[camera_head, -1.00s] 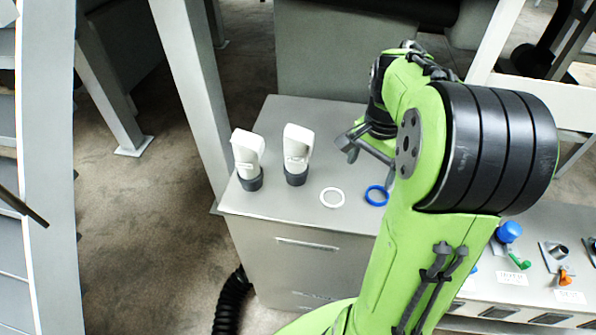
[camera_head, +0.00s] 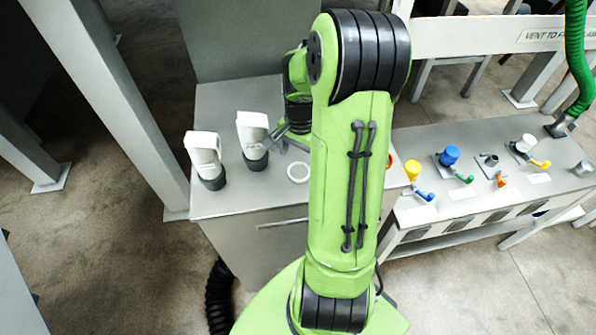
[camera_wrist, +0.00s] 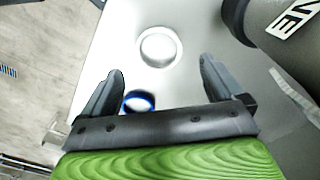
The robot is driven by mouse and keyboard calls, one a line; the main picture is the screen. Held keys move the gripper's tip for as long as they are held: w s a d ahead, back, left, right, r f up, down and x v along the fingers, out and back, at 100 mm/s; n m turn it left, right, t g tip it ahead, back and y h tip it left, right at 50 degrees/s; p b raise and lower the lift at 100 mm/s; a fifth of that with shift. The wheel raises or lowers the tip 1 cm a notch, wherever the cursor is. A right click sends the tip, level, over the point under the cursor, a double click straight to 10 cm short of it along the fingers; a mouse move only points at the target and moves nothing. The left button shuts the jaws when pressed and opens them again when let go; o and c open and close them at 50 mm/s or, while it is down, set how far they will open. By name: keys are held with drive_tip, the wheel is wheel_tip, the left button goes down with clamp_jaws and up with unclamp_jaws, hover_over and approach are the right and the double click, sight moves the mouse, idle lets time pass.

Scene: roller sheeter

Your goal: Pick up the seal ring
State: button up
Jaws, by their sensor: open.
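The white ring (camera_head: 298,172) shows left of my arm in the head view. In the wrist view the white ring (camera_wrist: 160,46) lies beyond the fingertips, roughly centred between them. The blue ring (camera_wrist: 137,101) shows between the fingers, nearer the palm and the left finger; in the head view my arm hides it. My gripper (camera_wrist: 161,68) is open and empty above the top. In the head view my gripper (camera_head: 280,140) is beside the right-hand white-topped object.
Two upright white objects with dark bases, the left one (camera_head: 203,158) and the right one (camera_head: 252,138), stand left of the rings. A lettered grey cylinder (camera_wrist: 290,35) is close on the wrist view's right. A bench (camera_head: 480,205) with coloured valve-like fittings stands right.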

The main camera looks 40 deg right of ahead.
sight(300, 173)
wheel_tip(300, 173, down, 4)
drive_tip(key=shift+f, duration=0.25)
drive_tip(key=shift+s+r, duration=0.1)
drive_tip(key=c, duration=1.1)
wheel_tip(300, 173, up, 10)
